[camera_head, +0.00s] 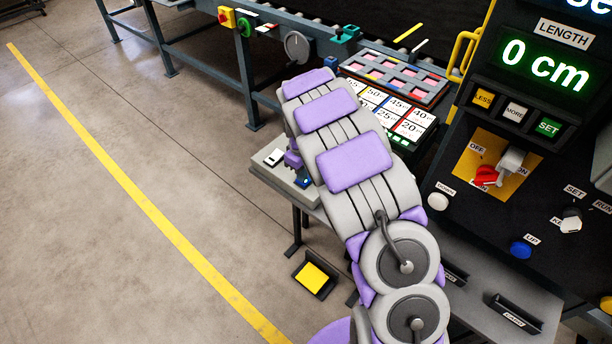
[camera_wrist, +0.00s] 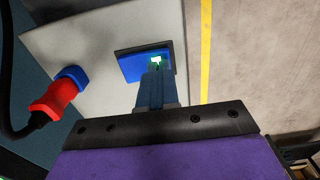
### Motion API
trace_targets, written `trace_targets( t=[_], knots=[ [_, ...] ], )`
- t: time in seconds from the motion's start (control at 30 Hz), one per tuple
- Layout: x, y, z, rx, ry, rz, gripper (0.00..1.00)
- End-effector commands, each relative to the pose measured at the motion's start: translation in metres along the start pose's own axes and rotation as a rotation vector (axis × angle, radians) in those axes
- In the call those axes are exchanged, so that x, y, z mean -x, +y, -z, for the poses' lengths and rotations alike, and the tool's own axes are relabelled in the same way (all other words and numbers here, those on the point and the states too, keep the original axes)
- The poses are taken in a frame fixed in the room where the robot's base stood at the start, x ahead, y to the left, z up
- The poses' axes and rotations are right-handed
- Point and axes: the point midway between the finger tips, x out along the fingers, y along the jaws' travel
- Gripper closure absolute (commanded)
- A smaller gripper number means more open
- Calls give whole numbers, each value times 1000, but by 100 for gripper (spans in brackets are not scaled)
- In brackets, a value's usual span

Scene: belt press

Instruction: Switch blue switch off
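The blue switch (camera_wrist: 132,66) is a blue rocker in a dark frame on a light grey box (camera_wrist: 100,40) in the wrist view. A bright green-white lit spot shows on it just beyond my fingertips. My gripper (camera_wrist: 156,70) has its fingers together, with nothing visible between them. The tips overlap the switch's right part in the picture; I cannot tell whether they touch it. In the head view, the blue switch (camera_head: 304,182) shows small at the box's near right edge, beside my gripper (camera_head: 293,160), and my arm hides part of the box.
A red plug (camera_wrist: 52,100) with a blue socket and black cable is left of the switch in the wrist view. A control panel (camera_head: 540,170) with a red-handled switch stands at the right. A tray of number cards (camera_head: 390,108) lies behind my arm. The floor at left is clear.

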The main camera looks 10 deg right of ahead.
Motion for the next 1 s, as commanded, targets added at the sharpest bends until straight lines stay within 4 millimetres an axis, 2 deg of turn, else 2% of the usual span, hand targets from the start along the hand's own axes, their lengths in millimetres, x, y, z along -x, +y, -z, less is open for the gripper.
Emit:
trace_targets(
  t=[0.27,1.0],
  knots=[
    [1,0,0,0,1,-1,100],
    [54,0,0,0,1,0,100]
  ],
)
